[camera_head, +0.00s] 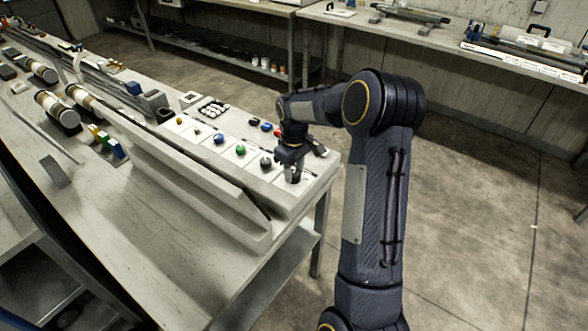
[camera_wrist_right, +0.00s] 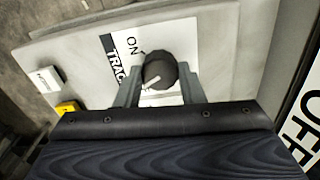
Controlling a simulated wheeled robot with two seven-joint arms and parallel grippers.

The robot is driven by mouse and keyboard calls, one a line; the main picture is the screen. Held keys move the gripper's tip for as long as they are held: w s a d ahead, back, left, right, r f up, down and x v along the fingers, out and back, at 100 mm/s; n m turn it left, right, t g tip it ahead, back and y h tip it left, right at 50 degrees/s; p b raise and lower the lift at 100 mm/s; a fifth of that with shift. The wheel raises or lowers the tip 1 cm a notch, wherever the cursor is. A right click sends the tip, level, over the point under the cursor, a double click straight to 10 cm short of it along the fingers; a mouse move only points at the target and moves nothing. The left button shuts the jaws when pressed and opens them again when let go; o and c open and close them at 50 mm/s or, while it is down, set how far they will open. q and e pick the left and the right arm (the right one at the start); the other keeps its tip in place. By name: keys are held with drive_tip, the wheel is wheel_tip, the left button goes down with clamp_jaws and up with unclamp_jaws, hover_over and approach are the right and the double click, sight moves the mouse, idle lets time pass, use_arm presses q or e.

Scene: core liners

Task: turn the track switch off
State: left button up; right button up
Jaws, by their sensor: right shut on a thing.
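The track switch is a dark round knob (camera_wrist_right: 160,71) with a pale pointer line, on a white label plate (camera_wrist_right: 112,45) that reads "ON" and "TRAC". In the right wrist view, my right gripper (camera_wrist_right: 160,85) has one finger on each side of the knob and is shut on it. The pointer's line slants toward the lower left in that view. My left gripper is not in view.
Several coloured knobs, including a green one (camera_head: 241,150) and a blue one (camera_head: 219,138), sit along the panel left of my right gripper. A long pale trough (camera_head: 185,183) runs in front of the panel. Open floor (camera_head: 480,200) lies to the right.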

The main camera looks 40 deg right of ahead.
sight(294, 173)
drive_tip(key=shift+n, duration=1.9)
drive_tip(key=o, duration=1)
wheel_tip(294, 173, up, 7)
drive_tip(key=shift+r, duration=0.45)
